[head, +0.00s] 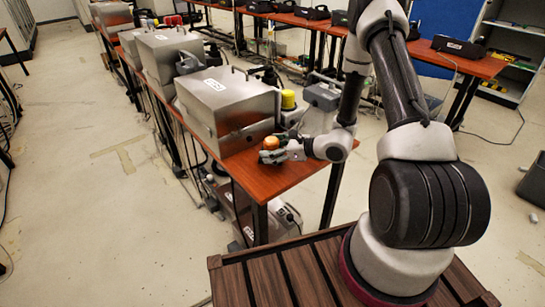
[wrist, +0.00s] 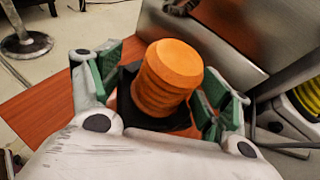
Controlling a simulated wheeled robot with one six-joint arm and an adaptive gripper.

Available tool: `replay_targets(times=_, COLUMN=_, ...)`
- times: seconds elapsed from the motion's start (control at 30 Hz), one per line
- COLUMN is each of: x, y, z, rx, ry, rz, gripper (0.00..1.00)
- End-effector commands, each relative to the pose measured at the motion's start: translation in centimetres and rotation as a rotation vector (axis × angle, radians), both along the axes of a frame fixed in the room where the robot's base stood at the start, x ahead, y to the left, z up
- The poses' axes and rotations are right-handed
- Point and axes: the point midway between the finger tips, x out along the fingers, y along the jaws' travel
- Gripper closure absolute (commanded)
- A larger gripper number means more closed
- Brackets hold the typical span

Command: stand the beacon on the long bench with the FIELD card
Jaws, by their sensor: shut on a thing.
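The beacon has a ribbed orange top and a dark base. It shows between my fingers in the wrist view (wrist: 168,75) and at the near end of a wooden bench in the head view (head: 270,142). My gripper (head: 278,154) is shut on it, with green-padded fingers on either side in the wrist view (wrist: 165,98). The beacon is over the bench top (head: 290,172), beside a silver case (head: 228,105). I cannot tell whether its base touches the wood. White cards are on the cases, such as one card (head: 216,84), but I cannot read FIELD on any.
The bench runs far back and left with several silver cases, including a second case (head: 165,52). A yellow-topped object (head: 288,99) and a grey device (head: 320,100) are beyond my gripper. Another bench (head: 485,66) at back right holds black devices. Floor at left is open.

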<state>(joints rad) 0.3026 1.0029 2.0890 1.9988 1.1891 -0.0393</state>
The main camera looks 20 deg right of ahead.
Motion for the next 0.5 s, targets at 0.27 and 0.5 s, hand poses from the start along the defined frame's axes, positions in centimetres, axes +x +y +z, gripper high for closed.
replay_targets(times=0.27, x=0.0, y=0.0, z=-3.2, rx=0.001, ry=-0.001, rz=0.0, gripper=0.79)
replay_targets(times=0.5, x=0.0, y=0.0, z=-3.2, rx=0.001, ry=0.0, rz=-0.001, gripper=0.79)
